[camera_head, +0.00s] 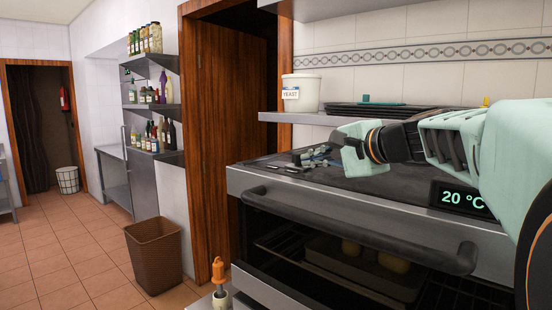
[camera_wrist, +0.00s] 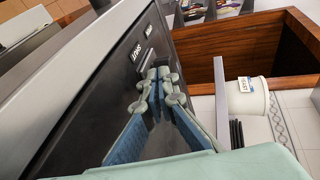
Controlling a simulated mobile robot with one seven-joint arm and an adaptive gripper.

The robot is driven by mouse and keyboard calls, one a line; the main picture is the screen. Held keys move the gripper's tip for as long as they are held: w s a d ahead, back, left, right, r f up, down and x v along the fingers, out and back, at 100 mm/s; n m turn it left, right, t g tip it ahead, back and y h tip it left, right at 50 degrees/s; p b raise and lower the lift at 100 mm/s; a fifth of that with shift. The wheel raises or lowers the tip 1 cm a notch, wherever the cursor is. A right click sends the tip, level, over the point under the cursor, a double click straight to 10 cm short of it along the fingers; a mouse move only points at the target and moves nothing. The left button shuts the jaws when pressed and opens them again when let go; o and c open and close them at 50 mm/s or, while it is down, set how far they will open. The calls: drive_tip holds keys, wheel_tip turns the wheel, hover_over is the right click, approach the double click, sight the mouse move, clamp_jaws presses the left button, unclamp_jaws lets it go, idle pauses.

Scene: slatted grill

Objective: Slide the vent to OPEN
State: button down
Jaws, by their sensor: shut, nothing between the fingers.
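My gripper (camera_head: 318,156) reaches left over the dark top of the oven-like unit (camera_head: 395,185), with its fingers low over that surface. In the wrist view the fingertips of my gripper (camera_wrist: 160,80) are together, with nothing seen between them. Small dark raised parts (camera_head: 280,168) lie beside the fingertips on the top. They look like the vent, but its slider is not clear and the fingers partly hide the area. White lettering (camera_wrist: 141,47) is printed on the dark panel just beyond the fingertips in the wrist view. I cannot tell whether the fingers touch the vent.
A shelf (camera_head: 350,119) above the unit holds a white YEAST tub (camera_head: 301,95) and dark flat trays (camera_head: 385,110). A handle bar (camera_head: 350,230) crosses the unit's front, above a glass window. A brown basket (camera_head: 154,255) stands on the floor at left.

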sight(295, 155)
drive_tip(key=w+a, duration=0.4)
drive_tip(key=shift+b, duration=0.3)
drive_tip(key=shift+s, duration=0.1)
idle(0.4)
